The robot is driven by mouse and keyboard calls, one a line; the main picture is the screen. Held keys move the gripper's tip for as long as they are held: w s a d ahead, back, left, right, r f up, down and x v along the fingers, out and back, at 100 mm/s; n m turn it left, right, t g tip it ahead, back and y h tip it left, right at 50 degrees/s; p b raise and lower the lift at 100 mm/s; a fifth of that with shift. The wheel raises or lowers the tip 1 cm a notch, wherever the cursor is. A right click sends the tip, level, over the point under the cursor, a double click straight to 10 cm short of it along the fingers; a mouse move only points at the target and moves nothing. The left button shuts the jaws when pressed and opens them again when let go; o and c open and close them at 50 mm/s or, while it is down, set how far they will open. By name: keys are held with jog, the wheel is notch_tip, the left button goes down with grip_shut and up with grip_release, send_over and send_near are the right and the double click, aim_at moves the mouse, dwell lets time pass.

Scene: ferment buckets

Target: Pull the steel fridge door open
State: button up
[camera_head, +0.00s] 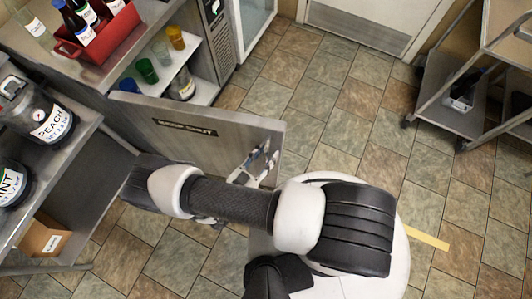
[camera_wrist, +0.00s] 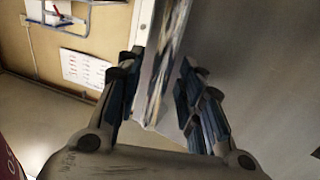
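The steel fridge door (camera_head: 225,140) with a dark label stands swung out from the cabinet in the head view, so the shelves (camera_head: 165,68) behind it show. My gripper (camera_head: 262,160) is at the door's free right end. In the wrist view my gripper (camera_wrist: 163,85) has its two fingers apart, one on each side of the upright door edge (camera_wrist: 163,65). Gaps seem to show between the pads and the edge, and I see no firm hold. The door's broad face (camera_wrist: 255,60) fills the right of the wrist view. No handle is clearly visible.
Cups (camera_head: 147,70) and a jar (camera_head: 182,85) stand inside the fridge. A red caddy of bottles (camera_head: 98,45) is on its top. The tiled floor (camera_head: 330,115) between is clear.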

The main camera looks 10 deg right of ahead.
jog(key=v, duration=1.2)
